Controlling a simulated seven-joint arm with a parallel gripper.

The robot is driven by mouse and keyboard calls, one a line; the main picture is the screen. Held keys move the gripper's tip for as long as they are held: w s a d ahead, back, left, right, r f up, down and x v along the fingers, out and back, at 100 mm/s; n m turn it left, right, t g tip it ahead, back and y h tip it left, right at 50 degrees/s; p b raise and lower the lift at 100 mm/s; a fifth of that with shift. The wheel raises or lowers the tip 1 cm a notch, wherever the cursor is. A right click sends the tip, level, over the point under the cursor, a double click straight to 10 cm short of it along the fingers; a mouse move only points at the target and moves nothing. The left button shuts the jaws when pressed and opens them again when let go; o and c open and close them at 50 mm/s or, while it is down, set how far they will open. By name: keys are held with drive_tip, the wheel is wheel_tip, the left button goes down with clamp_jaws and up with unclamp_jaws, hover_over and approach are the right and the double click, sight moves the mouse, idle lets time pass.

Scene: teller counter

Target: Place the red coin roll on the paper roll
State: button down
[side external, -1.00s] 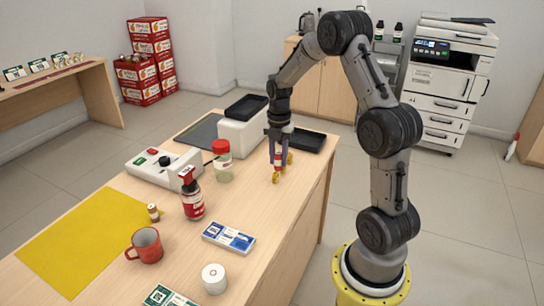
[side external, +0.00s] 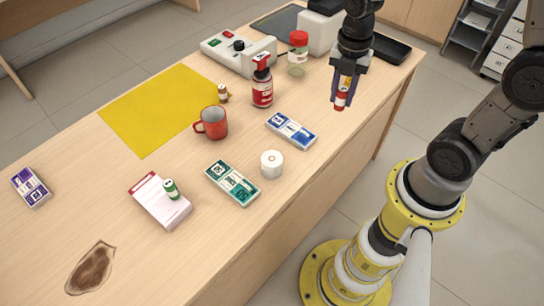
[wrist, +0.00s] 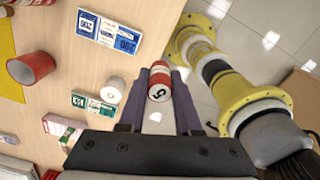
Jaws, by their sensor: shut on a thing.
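My gripper (side external: 343,92) is shut on the red coin roll (side external: 341,99), which has a pale band. It holds the roll in the air near the counter's right edge. In the wrist view the red coin roll (wrist: 159,82) sits between the purple fingers (wrist: 159,100), with a dark mark on its pale part. The white paper roll (side external: 271,164) stands upright on the counter, lower left of my gripper in the side view. Its top is bare, with a small centre hole. The paper roll (wrist: 115,90) is left of the fingers in the wrist view.
A blue note bundle (side external: 291,131) and a green one (side external: 232,182) flank the paper roll. A red mug (side external: 212,122), a red bottle (side external: 262,88) and a lidded jar (side external: 298,54) stand farther back.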

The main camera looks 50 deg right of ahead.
drive_tip(key=s+a+r+n, duration=0.3)
drive_tip(key=s+a+n, duration=0.25)
drive_tip(key=a, duration=0.55)
hover_over(272, 158)
drive_tip(key=f, duration=0.9)
drive_tip(key=shift+s+f, duration=0.2)
drive_tip(key=shift+f, duration=0.15)
drive_tip(key=shift+w+f, duration=0.15)
drive_tip(key=shift+f, duration=1.6)
drive_tip(key=shift+f, duration=0.1)
drive_tip(key=c, duration=0.6)
unclamp_jaws()
